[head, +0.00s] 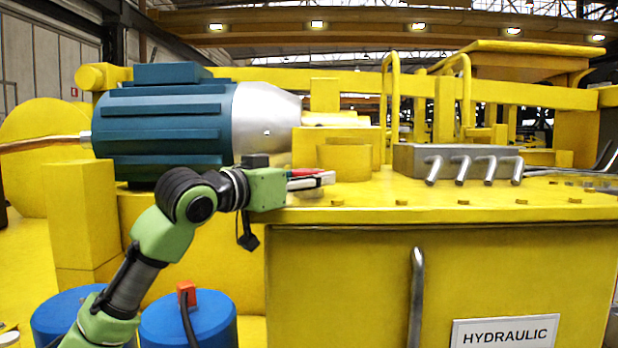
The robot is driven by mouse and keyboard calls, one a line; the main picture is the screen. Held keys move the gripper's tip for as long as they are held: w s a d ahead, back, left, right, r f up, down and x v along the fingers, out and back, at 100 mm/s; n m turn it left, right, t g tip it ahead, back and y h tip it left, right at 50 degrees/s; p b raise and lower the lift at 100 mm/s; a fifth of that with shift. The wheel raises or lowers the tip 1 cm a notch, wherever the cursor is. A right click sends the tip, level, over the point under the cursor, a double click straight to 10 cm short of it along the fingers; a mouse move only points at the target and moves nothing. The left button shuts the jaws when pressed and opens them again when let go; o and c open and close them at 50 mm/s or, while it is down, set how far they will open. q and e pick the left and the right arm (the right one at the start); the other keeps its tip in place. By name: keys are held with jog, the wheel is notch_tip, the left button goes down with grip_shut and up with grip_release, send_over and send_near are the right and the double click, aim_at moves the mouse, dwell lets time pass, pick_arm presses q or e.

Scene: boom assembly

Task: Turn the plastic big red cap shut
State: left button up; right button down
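My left gripper (322,180) is at the end of the green arm, low over the left end of the yellow cabinet top and pointing right. A small red piece (304,172) shows right at its grey fingers. It may be part of the red cap, mostly hidden by the gripper, or part of the gripper itself; I cannot tell which. Whether the fingers are open or shut on it is too small to see. No large red cap shows clearly anywhere. My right gripper is not in view.
A blue motor (160,125) with a silver cone stands behind my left arm. Yellow round blocks (345,160) rise behind the gripper. A grey valve block (405,160) with several levers is to the right. Blue drums (215,325), one with an orange-red block (187,292), stand below.

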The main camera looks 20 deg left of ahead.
pick_arm(q)
jog(key=shift+o, duration=0.2)
jog(key=shift+m+g+h, duration=0.3)
jog(key=shift+m+h, duration=0.2)
jog(key=shift+h, duration=0.2)
jog(key=shift+c, duration=0.2)
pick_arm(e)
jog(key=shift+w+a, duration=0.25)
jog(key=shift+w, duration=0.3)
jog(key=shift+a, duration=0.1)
pick_arm(q)
jog(key=o, duration=1.1)
jog(key=shift+s, duration=0.1)
jog(key=shift+s+a, duration=0.1)
jog(key=shift+a, duration=0.05)
jog(key=v, duration=1)
jog(key=shift+s+a, duration=0.2)
jog(key=shift+a, duration=0.05)
jog(key=shift+s+a, duration=0.2)
jog(key=shift+s, duration=0.35)
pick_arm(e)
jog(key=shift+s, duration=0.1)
pick_arm(q)
jog(key=shift+r, duration=0.1)
